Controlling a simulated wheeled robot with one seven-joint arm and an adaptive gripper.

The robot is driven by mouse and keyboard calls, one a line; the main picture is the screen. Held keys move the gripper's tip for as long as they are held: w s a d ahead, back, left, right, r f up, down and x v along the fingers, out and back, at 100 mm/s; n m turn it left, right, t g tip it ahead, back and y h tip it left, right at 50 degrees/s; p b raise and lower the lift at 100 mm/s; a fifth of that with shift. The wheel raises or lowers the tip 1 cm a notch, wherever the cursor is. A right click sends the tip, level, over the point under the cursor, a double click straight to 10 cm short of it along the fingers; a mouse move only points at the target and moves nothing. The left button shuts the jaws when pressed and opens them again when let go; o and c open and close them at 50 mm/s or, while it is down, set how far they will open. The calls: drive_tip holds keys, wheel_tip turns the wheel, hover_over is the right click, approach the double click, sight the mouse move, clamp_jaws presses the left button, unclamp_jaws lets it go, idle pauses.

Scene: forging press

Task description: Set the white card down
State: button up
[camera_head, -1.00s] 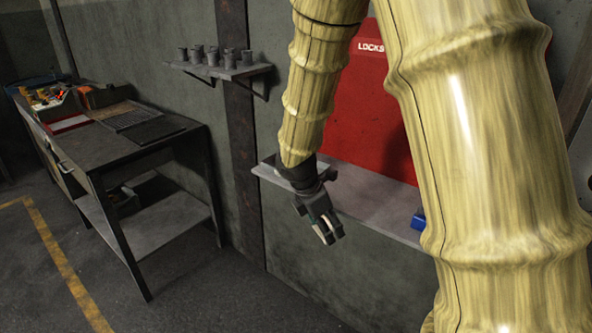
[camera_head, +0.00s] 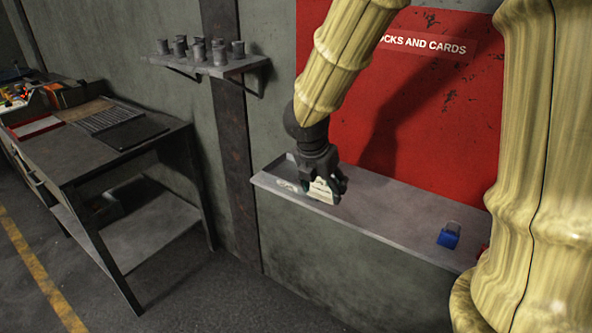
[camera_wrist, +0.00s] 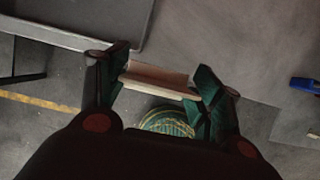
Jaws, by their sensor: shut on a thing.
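My gripper (camera_head: 326,186) is shut on the white card (camera_head: 321,193) and points down over the left part of the grey wall shelf (camera_head: 385,205). In the wrist view the card (camera_wrist: 157,78) shows as a pale strip between the two dark green fingers of my gripper (camera_wrist: 160,85). I cannot tell whether the card touches the shelf. A red board (camera_head: 410,110) lettered "...OCKS AND CARDS" is on the wall behind the shelf.
A blue padlock (camera_head: 448,236) stands on the shelf's right part, with a red thing (camera_head: 484,252) beyond it. The shelf between gripper and padlock is clear. A dark workbench (camera_head: 75,160) stands left.

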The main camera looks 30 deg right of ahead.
drive_tip(key=w+d+p, duration=0.1)
drive_tip(key=w, duration=0.4)
drive_tip(key=w+d+f, duration=0.1)
drive_tip(key=w, duration=0.4)
drive_tip(key=w+d+p, duration=0.1)
drive_tip(key=w, duration=0.4)
drive_tip(key=shift+w+d+f+p, duration=0.1)
drive_tip(key=shift+d+f+p, duration=0.05)
drive_tip(key=shift+d+p, duration=0.15)
drive_tip(key=shift+w+f+p, duration=0.1)
drive_tip(key=shift+f+p, duration=0.2)
drive_tip(key=shift+f, duration=1.5)
drive_tip(key=shift+f, duration=0.1)
drive_tip(key=o, duration=0.8)
drive_tip(key=shift+c, duration=0.2)
drive_tip(key=shift+o, duration=0.4)
drive_tip(key=shift+a+r, duration=0.1)
drive_tip(key=shift+r, duration=0.15)
drive_tip(key=v, duration=1.1)
drive_tip(key=shift+a+r+b, duration=0.2)
drive_tip(key=shift+r+b, duration=0.1)
drive_tip(key=shift+b, duration=0.1)
